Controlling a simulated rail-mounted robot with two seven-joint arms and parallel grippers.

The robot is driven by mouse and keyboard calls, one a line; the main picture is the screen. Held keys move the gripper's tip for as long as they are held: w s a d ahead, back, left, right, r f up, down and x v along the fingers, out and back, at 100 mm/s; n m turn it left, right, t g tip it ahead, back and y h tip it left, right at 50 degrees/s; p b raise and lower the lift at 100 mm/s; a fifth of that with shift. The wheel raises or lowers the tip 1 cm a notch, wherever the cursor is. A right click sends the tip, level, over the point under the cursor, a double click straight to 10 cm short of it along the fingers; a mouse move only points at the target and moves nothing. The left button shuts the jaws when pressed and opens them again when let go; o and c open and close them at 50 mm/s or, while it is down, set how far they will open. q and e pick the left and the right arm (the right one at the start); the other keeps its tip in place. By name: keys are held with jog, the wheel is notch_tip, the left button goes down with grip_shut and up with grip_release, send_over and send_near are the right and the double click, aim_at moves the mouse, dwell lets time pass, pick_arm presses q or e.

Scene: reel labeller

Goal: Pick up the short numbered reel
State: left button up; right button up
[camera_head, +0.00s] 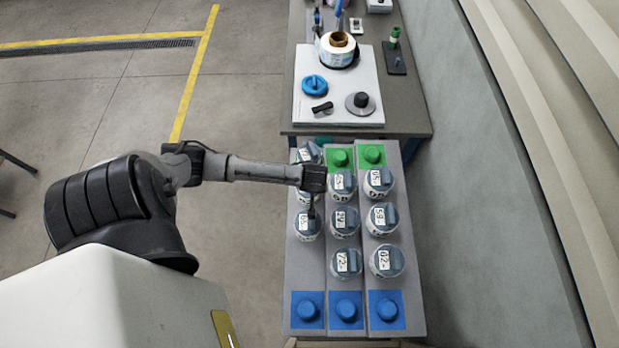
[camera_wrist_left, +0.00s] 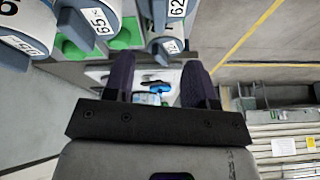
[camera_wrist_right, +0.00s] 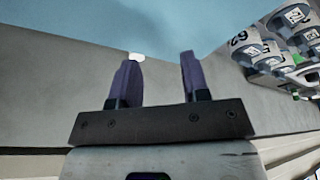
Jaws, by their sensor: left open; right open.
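Several grey-and-white numbered reels stand in three lanes of a rack (camera_head: 410,305) in the head view. Left-lane reels include a near one (camera_head: 307,224) and a far one (camera_head: 308,153). I cannot tell which reel is the short one. My left gripper (camera_head: 312,205) hangs over the left lane, close to the near reel and partly covering it. In the left wrist view its fingers (camera_wrist_left: 158,82) are apart, with nothing visibly held; a reel labelled 65 (camera_wrist_left: 100,17) is at upper left. My right gripper (camera_wrist_right: 158,80) is open and empty, away from the reels (camera_wrist_right: 295,42).
Blue knobbed blocks (camera_head: 346,309) sit at the lanes' near ends and green ones (camera_head: 372,155) at the far ends.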

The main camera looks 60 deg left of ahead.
aim_at(302, 197)
pick_arm(q)
jog(key=shift+w+a+f+n, duration=0.45)
jog(key=shift+a+f, duration=0.4)
jog(key=shift+f, duration=1.25)
jog(key=shift+w+a+f+n, duration=0.4)
jog(key=shift+a+f, duration=0.5)
jog(key=shift+f, duration=1.2)
jog(key=shift+w+a+f+n, duration=0.4)
jog(key=shift+a+f, duration=0.45)
jog(key=shift+f, duration=1.25)
jog(key=shift+c, duration=0.3)
grip_shut()
jog(key=shift+w, duration=0.1)
